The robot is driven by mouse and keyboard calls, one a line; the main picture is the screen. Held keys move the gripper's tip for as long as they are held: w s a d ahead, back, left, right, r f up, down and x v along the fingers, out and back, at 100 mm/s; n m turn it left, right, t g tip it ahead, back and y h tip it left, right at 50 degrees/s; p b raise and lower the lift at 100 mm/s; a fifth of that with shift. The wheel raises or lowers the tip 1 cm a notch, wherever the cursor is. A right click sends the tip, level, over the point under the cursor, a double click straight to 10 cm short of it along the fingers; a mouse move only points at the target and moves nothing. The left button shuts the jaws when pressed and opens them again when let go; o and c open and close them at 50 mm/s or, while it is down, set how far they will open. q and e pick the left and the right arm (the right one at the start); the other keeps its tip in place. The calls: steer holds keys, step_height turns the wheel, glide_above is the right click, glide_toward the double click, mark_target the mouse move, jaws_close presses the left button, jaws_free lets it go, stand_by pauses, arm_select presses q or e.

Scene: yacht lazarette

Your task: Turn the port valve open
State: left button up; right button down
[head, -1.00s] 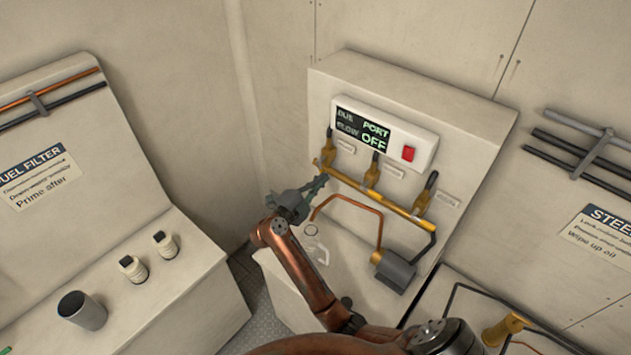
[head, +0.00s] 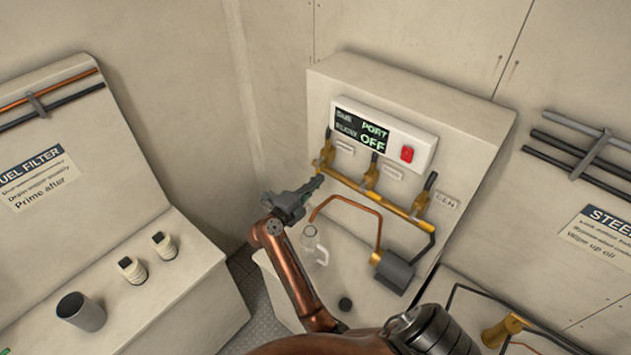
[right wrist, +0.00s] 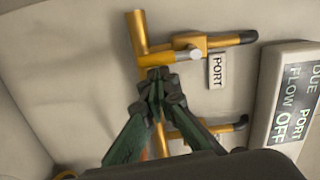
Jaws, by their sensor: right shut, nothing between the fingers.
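The port valve (head: 327,149) is the leftmost of three brass valves on the manifold in the head view. In the right wrist view the port valve (right wrist: 215,41) has a black-tipped handle standing crosswise to the brass pipe, beside a PORT label (right wrist: 217,71). My right gripper (head: 319,181) is shut and empty, just below the left end of the manifold. In the right wrist view its fingertips (right wrist: 160,78) are close together over the pipe, to the side of the port handle; contact cannot be told. My left gripper is not in view.
The display (head: 362,131) reads DUE PORT, FLOW OFF, with a red switch (head: 407,154) beside it. Two more valves (head: 371,174) (head: 424,196) stand to the right. A copper pipe (head: 350,200), a clear jug (head: 313,248) and a grey box (head: 393,272) sit below.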

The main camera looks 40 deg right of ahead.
step_height(320, 180, up, 10)
stand_by(0.7)
